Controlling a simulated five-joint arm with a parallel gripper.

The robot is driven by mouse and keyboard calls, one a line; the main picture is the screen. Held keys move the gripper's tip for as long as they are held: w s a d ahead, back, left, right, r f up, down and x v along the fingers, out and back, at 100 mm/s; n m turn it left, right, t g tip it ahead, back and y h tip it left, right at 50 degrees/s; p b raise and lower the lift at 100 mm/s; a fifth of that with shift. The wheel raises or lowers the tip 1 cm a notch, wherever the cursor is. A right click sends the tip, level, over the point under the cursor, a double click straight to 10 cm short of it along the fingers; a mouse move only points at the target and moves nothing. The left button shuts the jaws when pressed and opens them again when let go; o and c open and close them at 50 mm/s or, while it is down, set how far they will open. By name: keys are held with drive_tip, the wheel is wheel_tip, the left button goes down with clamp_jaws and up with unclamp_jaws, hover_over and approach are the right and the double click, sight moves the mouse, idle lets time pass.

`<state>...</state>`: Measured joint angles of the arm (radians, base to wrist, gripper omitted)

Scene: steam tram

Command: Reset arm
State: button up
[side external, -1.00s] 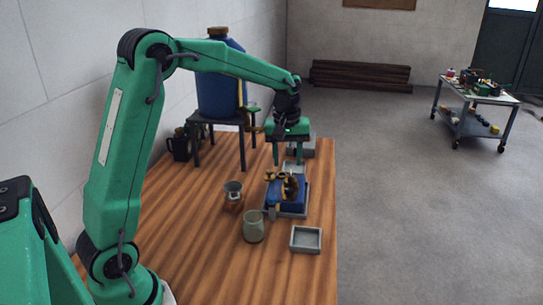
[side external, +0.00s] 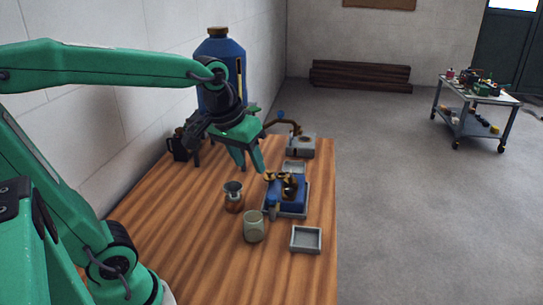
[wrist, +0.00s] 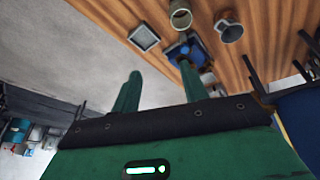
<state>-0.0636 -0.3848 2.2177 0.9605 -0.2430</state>
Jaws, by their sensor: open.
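My gripper (side external: 250,166) hangs open and empty above the wooden table, fingers pointing down. It is left of and above the blue model engine (side external: 287,196) and in front of the blue tank (side external: 221,68). In the wrist view the two green fingers of my gripper (wrist: 159,70) stand apart with nothing between them. The blue engine also shows in the wrist view (wrist: 185,50), partly behind one fingertip.
A metal cup (side external: 233,196), a pale green cup (side external: 254,226) and a grey square tray (side external: 306,239) stand on the wooden table (side external: 190,245). A grey block with a brass pipe (side external: 301,145) stands farther back. A cart (side external: 475,103) stands far right.

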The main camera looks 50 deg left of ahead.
drive_tip(key=s+d+f+m+t, duration=0.1)
drive_tip(key=s+d+m, duration=0.1)
drive_tip(key=s, duration=0.6)
drive_tip(key=shift+f+m+t, duration=0.3)
drive_tip(key=shift+f+m, duration=0.1)
drive_tip(key=shift+m, duration=0.4)
drive_tip(key=shift+w+a, duration=0.1)
drive_tip(key=shift+w, duration=0.05)
drive_tip(key=shift+c, duration=0.4)
